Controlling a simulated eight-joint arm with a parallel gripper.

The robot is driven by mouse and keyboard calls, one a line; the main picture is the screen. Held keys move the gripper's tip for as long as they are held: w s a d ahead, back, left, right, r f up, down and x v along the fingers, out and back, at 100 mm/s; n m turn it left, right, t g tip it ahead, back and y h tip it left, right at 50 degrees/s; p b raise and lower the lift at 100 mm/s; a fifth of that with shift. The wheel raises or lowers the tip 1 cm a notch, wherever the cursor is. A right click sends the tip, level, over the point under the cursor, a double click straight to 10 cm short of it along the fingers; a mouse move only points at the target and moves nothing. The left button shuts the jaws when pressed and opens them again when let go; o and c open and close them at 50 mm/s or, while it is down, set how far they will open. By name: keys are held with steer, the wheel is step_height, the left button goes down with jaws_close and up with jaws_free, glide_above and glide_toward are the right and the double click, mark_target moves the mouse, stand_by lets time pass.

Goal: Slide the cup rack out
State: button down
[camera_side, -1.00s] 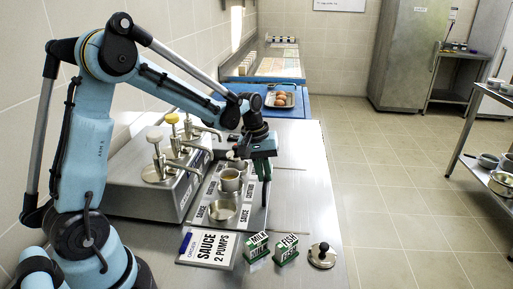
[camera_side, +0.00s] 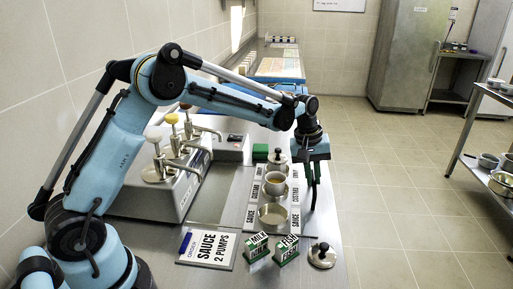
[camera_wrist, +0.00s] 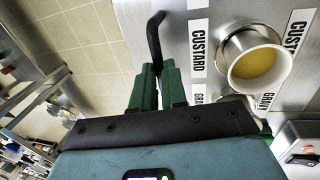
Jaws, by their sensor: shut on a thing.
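The cup rack (camera_side: 287,201) is a metal tray with SAUCE, CUSTARD and GRAVY labels. It lies on the counter, clear to the right of the pump dispenser (camera_side: 150,200). In the wrist view the rack (camera_wrist: 225,20) and custard cup (camera_wrist: 255,65) are at the right. My gripper (camera_side: 313,205) is at the rack's right edge. Its green fingers (camera_wrist: 158,85) are shut on the dark rack handle (camera_wrist: 155,32); the grasp is partly hidden.
The counter's right edge is close to my gripper, with open floor beyond.

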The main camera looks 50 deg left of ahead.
steer(key=shift+a, duration=0.1)
steer(key=c, duration=1.2)
jaws_free()
steer(key=shift+o, duration=0.2)
steer(key=shift+r, duration=0.1)
step_height(320, 180, up, 12)
steer(key=s+a, duration=0.1)
steer(key=shift+s+a, duration=0.3)
steer(key=shift+s, duration=0.05)
steer(key=s+f+m+t, duration=0.2)
steer(key=s+m, duration=0.2)
steer(key=s, duration=0.6)
steer(key=s+f+m+t+y, duration=0.1)
steer(key=s+m+t, duration=0.2)
steer(key=s, duration=0.8)
steer(key=shift+f+m+t+y, duration=0.3)
steer(key=shift+f+m, duration=0.1)
steer(key=shift+m, duration=0.6)
